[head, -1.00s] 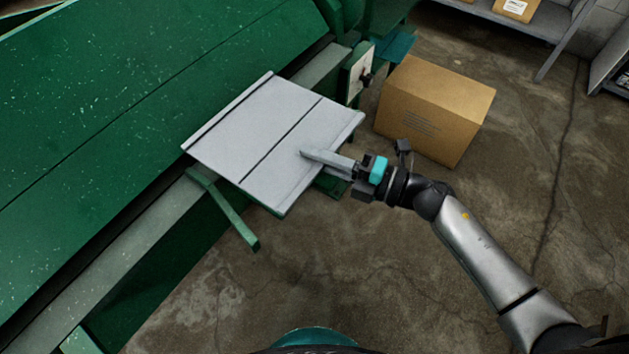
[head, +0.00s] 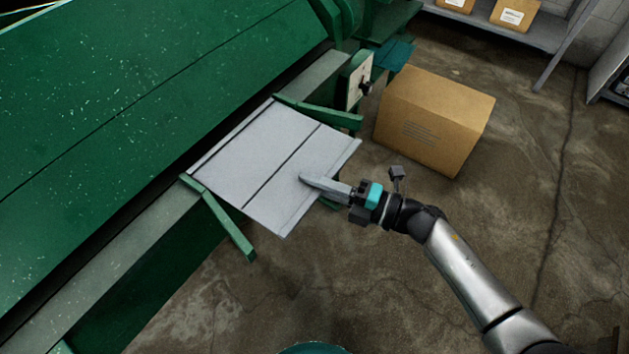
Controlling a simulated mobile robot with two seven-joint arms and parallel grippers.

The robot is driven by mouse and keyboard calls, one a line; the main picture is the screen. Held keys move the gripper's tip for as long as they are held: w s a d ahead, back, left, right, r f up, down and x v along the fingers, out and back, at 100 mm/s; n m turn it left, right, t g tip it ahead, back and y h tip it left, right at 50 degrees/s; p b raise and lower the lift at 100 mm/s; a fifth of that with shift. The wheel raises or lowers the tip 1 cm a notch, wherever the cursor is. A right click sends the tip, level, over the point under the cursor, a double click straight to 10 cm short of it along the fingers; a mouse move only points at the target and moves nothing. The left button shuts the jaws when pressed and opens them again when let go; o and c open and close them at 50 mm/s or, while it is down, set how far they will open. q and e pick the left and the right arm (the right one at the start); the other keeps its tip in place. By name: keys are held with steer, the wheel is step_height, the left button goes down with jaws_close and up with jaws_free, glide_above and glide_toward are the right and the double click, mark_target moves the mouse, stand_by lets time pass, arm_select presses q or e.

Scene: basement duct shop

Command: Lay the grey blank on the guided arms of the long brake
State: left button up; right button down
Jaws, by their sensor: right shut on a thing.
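The grey blank (head: 262,150) is a flat light-grey sheet with dark lines across it. It lies in front of the green long brake (head: 150,95), its far edge along the brake's grey bed. One green guided arm (head: 228,222) sticks out beside the blank's left edge; another guided arm (head: 325,115) shows along its upper right edge. I cannot tell whether the blank touches the arms or is held just above them. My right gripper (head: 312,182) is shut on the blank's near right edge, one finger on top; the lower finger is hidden. My left gripper is out of view.
A cardboard box (head: 435,115) stands on the concrete floor right of the brake, close beyond my right arm. A grey shelf (head: 510,32) with small cartons is at the back right. The floor (head: 380,290) in front of the brake is clear.

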steer(key=shift+s+d+f+b, duration=0.15)
steer(key=shift+f+b, duration=0.15)
steer(key=shift+f, duration=0.4)
steer(key=c, duration=1.2)
jaws_free()
steer(key=shift+f, duration=0.1)
steer(key=shift+c, duration=0.2)
steer(key=o, duration=0.3)
steer(key=shift+r, duration=0.2)
steer(key=shift+r+p, duration=0.35)
steer(key=shift+r, duration=0.1)
steer(key=v, duration=1.1)
steer(key=shift+s+d+r+p, duration=0.15)
steer(key=shift+d+r+p, duration=0.15)
steer(key=shift+r+p, duration=0.1)
steer(key=shift+f, duration=0.1)
